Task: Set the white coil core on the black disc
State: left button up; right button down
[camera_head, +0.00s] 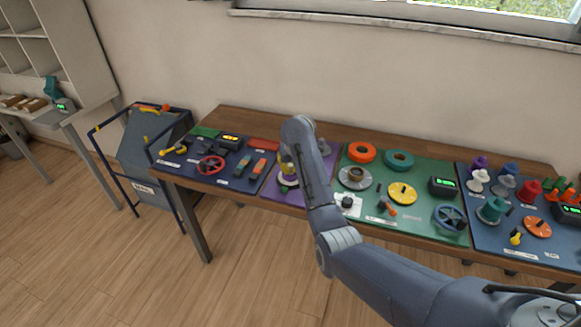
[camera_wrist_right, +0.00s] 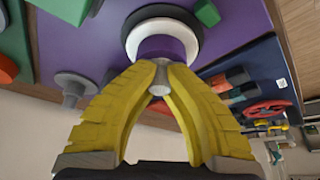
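The white coil core (camera_wrist_right: 135,42), with a wide white flange and a purple band (camera_wrist_right: 163,47), stands over the purple mat in the right wrist view. The black disc (camera_wrist_right: 185,14) shows as a dark rim behind the flange. Whether the core touches the disc I cannot tell. My right gripper (camera_wrist_right: 160,72) has its yellow fingers closed on the core's pale end post. In the head view the right gripper (camera_head: 286,164) is mostly hidden behind my arm, with the white flange (camera_head: 288,182) showing beneath it. My left gripper is in neither view.
A grey spool (camera_wrist_right: 72,88) stands on the purple mat (camera_head: 268,190). To the right, the green mat (camera_head: 415,218) holds an orange ring (camera_head: 361,152), a teal ring (camera_head: 399,160) and a yellow disc (camera_head: 402,194). Left, a blue mat holds a red wheel (camera_head: 211,164).

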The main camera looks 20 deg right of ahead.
jog(key=shift+f, duration=0.25)
jog(key=c, duration=1.5)
grip_release()
jog(key=shift+r, duration=0.1)
jog(key=shift+r, duration=3.9)
